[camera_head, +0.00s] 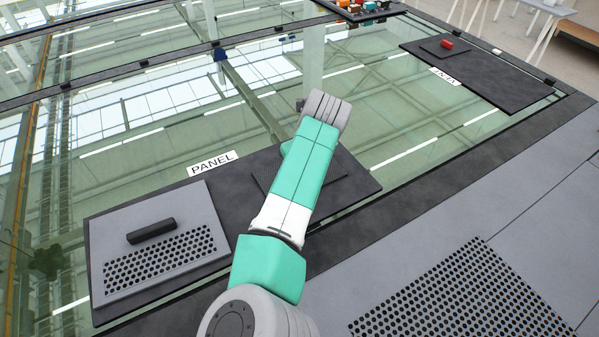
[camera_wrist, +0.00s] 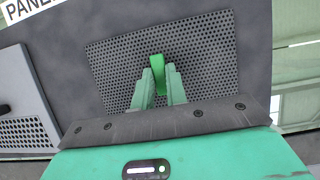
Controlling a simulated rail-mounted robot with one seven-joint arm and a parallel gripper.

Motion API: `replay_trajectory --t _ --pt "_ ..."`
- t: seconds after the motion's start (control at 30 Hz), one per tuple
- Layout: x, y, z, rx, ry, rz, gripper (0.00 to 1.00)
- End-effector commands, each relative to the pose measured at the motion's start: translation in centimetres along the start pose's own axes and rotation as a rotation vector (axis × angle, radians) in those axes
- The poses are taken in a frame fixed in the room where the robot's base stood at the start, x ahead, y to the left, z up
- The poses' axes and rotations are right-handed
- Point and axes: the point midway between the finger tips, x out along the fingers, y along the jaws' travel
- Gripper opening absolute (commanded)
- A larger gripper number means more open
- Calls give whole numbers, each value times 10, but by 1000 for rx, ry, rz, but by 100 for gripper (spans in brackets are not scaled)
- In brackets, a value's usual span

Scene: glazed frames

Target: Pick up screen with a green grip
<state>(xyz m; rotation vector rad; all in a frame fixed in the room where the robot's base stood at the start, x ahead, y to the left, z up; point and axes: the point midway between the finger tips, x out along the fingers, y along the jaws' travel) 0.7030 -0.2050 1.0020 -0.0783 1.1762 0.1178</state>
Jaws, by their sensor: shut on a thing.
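The screen with a green grip is a dark perforated plate (camera_wrist: 208,48) with a bright green upright grip (camera_wrist: 157,62) near its middle. My gripper (camera_wrist: 160,84) is at the grip, with its two fingers shut on it. In the head view the screen (camera_head: 335,188) shows in part beside my arm, over the dark board (camera_head: 240,215) near the PANEL label. My arm hides the grip and my fingers there. I cannot tell whether the screen rests on the board or is slightly above it.
A light grey perforated screen (camera_head: 196,216) with a black grip (camera_head: 151,231) lies at the board's left end, also at the left in the wrist view (camera_wrist: 22,100). A farther dark board (camera_head: 500,82) holds a small plate with a red grip (camera_head: 447,44). Glass surrounds both boards.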

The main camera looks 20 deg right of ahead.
Motion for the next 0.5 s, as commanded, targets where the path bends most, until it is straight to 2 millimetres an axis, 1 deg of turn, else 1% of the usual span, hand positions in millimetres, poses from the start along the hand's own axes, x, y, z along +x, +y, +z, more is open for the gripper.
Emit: replay_trajectory --t 0.13,0.23,0.37,0.47,0.5 --pt "0 0 0 0 0 0 0" --pt "-4 0 2 0 -1 -1 0" --pt "-19 0 8 -1 -2 -2 0" --pt "-37 0 16 -1 -2 -2 0" --pt "-37 1 11 0 1 -1 0"
